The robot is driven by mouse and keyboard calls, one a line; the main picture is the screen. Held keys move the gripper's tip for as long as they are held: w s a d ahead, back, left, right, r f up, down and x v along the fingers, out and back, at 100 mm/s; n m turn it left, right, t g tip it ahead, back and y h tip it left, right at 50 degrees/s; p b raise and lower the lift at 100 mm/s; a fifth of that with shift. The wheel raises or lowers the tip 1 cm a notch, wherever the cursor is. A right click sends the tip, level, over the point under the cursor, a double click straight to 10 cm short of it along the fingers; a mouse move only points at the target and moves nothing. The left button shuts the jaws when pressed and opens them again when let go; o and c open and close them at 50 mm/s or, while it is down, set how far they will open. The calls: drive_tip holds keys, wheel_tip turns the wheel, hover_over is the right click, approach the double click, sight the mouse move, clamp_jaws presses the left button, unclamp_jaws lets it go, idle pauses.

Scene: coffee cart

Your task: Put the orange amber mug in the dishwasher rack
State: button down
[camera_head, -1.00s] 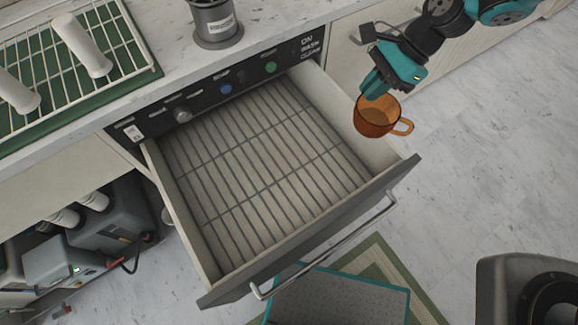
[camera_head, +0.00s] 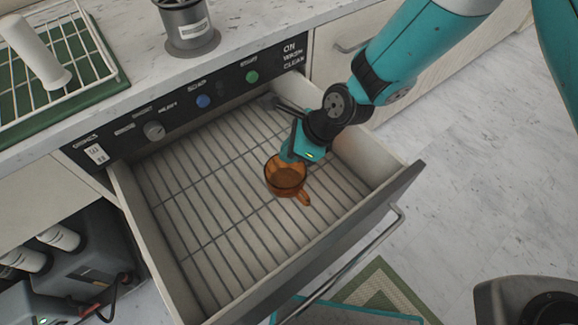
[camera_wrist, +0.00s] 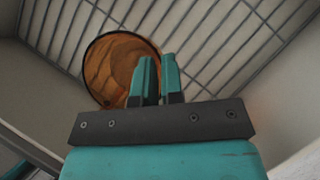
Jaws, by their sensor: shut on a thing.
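The orange amber mug (camera_head: 287,177) is see-through, with its handle toward the lower right in the head view. It is over the wire floor of the pulled-out dishwasher rack (camera_head: 205,225), right of the middle. I cannot tell whether it touches the wires. My gripper (camera_head: 291,158) is shut on the mug's rim at the far side. In the wrist view the mug (camera_wrist: 108,72) shows its round opening, and the fingers (camera_wrist: 157,78) are close together at its right edge. The fingertips are partly hidden in the head view.
The drawer's right wall (camera_head: 370,165) and dark front edge (camera_head: 345,245) stand close to my arm and the mug. The rest of the rack is empty. A control panel (camera_head: 190,108) runs along the back under the counter. A grey canister (camera_head: 187,28) stands on the counter.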

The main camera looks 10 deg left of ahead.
sight(294, 164)
wheel_tip(294, 164, down, 6)
drive_tip(key=shift+f, duration=0.1)
idle(0.4)
drive_tip(key=c, duration=1.2)
unclamp_jaws()
